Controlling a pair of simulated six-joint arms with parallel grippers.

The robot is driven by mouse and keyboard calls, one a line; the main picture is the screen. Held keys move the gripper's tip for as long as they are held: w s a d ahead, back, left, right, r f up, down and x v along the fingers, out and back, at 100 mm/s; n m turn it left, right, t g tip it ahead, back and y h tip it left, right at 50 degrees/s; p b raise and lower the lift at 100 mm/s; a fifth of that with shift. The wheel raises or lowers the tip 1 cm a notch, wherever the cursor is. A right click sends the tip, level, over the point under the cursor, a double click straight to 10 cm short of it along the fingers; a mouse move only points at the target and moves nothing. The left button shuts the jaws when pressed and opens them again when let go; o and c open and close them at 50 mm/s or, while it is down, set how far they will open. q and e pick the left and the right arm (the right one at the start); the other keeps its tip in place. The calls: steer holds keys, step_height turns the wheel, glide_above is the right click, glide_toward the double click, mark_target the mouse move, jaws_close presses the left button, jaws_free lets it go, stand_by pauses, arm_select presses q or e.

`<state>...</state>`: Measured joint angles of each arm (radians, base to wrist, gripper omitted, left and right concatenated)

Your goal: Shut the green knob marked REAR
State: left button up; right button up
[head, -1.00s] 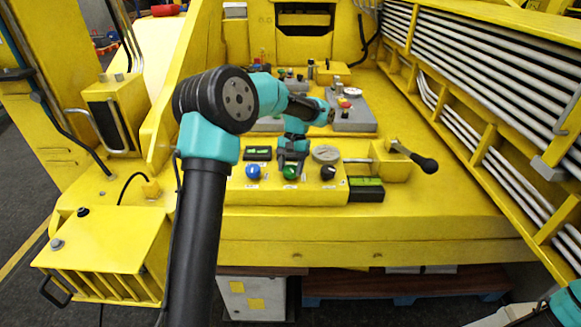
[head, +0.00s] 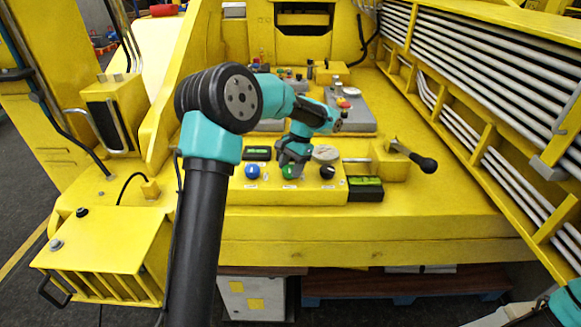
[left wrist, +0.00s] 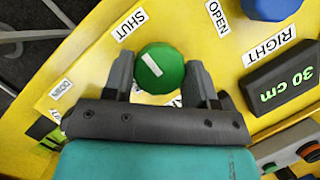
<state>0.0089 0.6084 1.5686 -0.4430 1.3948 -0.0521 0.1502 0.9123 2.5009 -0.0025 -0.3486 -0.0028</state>
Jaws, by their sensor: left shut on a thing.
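The green knob (left wrist: 162,70) sits between the two fingers of my left gripper (left wrist: 162,82) in the left wrist view. The fingers are shut on its sides. The white line on its top points up-left, toward the SHUT label (left wrist: 128,25); the OPEN label (left wrist: 217,17) is up-right of the knob. A label below the knob is mostly hidden by the gripper, so I cannot read it. In the head view the green knob (head: 290,172) shows under my left gripper (head: 290,164), between a blue and a black knob. My right gripper is out of view.
The blue knob (head: 252,171) is left of the green one and the black knob (head: 327,172) is right of it. A display reading 30 cm (left wrist: 280,88) is close by. A black-handled lever (head: 424,163) stands to the right. The yellow deck in front is clear.

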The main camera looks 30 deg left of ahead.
arm_select(q)
steer(key=o, duration=0.9)
steer(key=v, duration=1.7)
steer(key=shift+w, duration=0.15)
steer(key=shift+r, duration=0.1)
